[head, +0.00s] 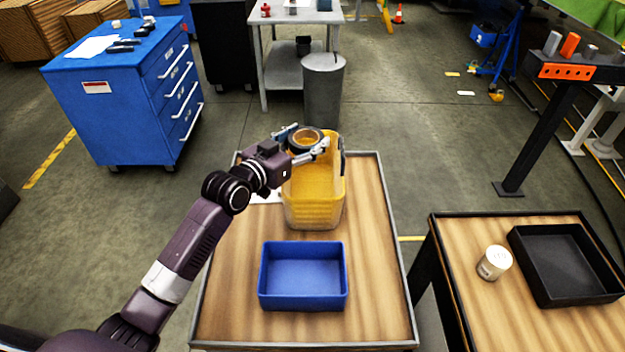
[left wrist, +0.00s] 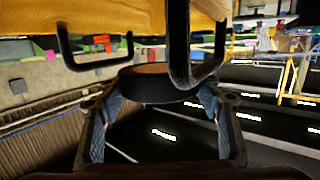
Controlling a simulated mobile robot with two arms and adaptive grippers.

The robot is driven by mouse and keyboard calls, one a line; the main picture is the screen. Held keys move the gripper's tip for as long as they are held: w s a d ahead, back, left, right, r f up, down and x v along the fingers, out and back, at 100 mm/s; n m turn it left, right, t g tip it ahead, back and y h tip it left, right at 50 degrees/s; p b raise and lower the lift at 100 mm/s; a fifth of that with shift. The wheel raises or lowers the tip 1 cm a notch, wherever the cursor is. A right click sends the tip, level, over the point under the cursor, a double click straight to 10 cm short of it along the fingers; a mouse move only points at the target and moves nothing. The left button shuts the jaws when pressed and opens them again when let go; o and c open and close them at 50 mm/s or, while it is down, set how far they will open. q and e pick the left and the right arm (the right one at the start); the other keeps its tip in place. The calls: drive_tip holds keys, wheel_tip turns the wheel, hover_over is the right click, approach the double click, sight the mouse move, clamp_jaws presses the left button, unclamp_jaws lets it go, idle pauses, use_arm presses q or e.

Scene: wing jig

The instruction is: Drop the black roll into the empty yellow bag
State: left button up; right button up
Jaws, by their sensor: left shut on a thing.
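My left gripper (head: 305,141) is shut on the black roll (head: 305,135), a dark ring with a brownish middle. The gripper holds it over the far part of the yellow bag (head: 315,212), near the rim. The roll also shows between the two fingers in the left wrist view (left wrist: 158,88). The bag stands upright on the wooden table, with its top open. The part of its inside that shows is plain yellow; the roll and gripper hide the rest. In the left wrist view, the bag's yellow cloth (left wrist: 125,18) and dark handles fill the top. My right gripper is out of view.
A blue tray (head: 303,307) sits in front of the bag on the wooden table (head: 375,270). A second table on the right carries a white cup (head: 494,262) and a black tray (head: 566,301). A grey bin (head: 323,90) and a blue drawer cabinet (head: 115,115) stand behind.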

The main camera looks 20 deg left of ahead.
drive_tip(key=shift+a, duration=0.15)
use_arm(q)
drive_tip(key=o, duration=1.2)
drive_tip(key=shift+o, duration=0.2)
drive_tip(key=shift+s+a, duration=0.1)
drive_tip(key=shift+s, duration=0.1)
drive_tip(key=v, duration=1.1)
drive_tip(key=shift+s, duration=0.3)
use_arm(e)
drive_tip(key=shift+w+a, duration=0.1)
use_arm(q)
drive_tip(key=shift+a, duration=0.1)
